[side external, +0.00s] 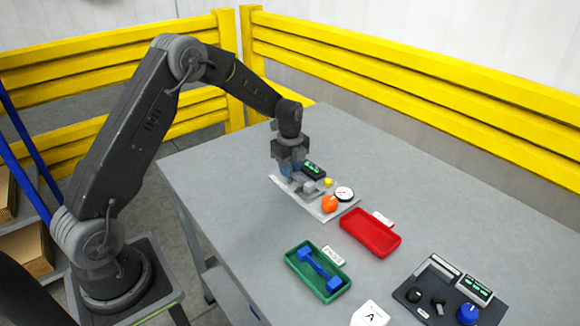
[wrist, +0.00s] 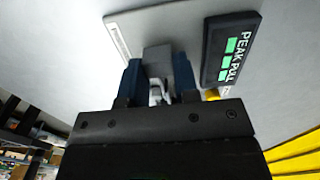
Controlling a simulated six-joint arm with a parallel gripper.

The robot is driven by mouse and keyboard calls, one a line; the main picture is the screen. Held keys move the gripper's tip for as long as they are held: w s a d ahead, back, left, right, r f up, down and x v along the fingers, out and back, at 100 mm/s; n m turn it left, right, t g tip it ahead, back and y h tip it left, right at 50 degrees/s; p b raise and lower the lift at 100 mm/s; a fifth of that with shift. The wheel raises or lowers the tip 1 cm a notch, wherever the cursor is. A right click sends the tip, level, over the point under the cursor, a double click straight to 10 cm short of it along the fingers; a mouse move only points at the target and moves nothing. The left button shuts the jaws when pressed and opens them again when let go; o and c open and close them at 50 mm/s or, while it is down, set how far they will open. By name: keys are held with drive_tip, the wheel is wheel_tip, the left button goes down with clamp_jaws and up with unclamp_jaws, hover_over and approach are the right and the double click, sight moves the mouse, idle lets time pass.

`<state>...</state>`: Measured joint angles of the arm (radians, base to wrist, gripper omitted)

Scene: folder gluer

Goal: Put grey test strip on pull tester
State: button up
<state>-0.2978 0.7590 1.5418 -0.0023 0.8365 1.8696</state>
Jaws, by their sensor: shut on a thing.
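The pull tester (side external: 325,212) is a pale flat plate on the table, with a dark display, a round white dial, an orange knob and a yellow button. In the wrist view its PEAK PULL display (wrist: 230,48) is at upper right. My gripper (side external: 292,178) is low over the tester's far left part, beside the display. In the wrist view, my gripper's blue fingers (wrist: 158,85) are closed on the grey test strip (wrist: 158,60), largely hidden by the fingers. I cannot tell whether the strip touches the tester.
A green tray (side external: 340,293) holds a blue dumbbell-shaped strip (side external: 318,268). An empty red tray (side external: 370,233) is right of the tester. Yellow rails (side external: 420,75) stand behind the table.

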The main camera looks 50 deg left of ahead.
drive_tip(key=o, duration=1)
drive_tip(key=shift+s+f, duration=0.2)
drive_tip(key=shift+f, duration=0.3)
drive_tip(key=shift+r, duration=0.1)
drive_tip(key=shift+w+r, duration=0.2)
drive_tip(key=shift+r, duration=3.05)
wheel_tip(320, 180, up, 4)
drive_tip(key=shift+f, duration=0.1)
